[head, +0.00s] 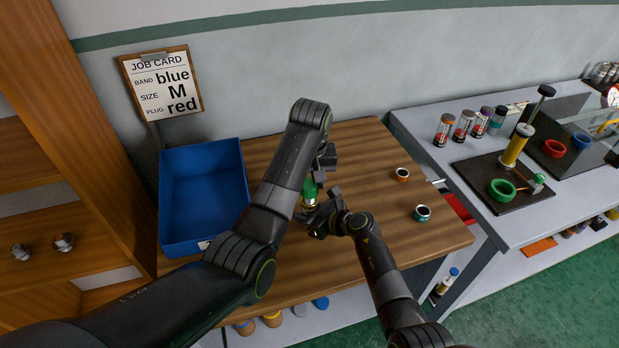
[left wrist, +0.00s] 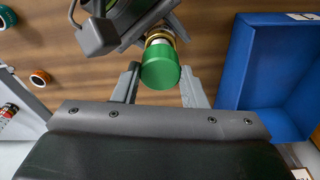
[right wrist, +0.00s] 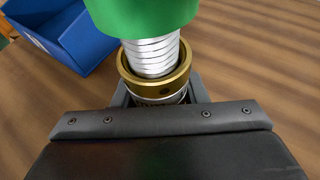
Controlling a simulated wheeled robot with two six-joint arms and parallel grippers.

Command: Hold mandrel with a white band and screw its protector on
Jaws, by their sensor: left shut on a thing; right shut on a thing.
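The green protector (head: 309,191) is held upright over the table; it also shows in the left wrist view (left wrist: 160,68) and the right wrist view (right wrist: 145,12). My left gripper (head: 318,182) is shut on it from above. Below it is the mandrel (right wrist: 155,62), upright, with a silver threaded end and a brass collar. My right gripper (head: 312,212) is shut on the mandrel below the collar. Protector and mandrel are roughly in line, with several threads bare between them. I cannot tell how far the thread enters the protector. The mandrel's band is mostly hidden.
A blue bin (head: 200,198) stands left on the wooden table (head: 375,160). An orange ring (head: 402,174) and a dark green ring (head: 422,213) lie at the right. A job card (head: 161,82) hangs behind. A second bench (head: 540,215) with vials and fixtures stands right.

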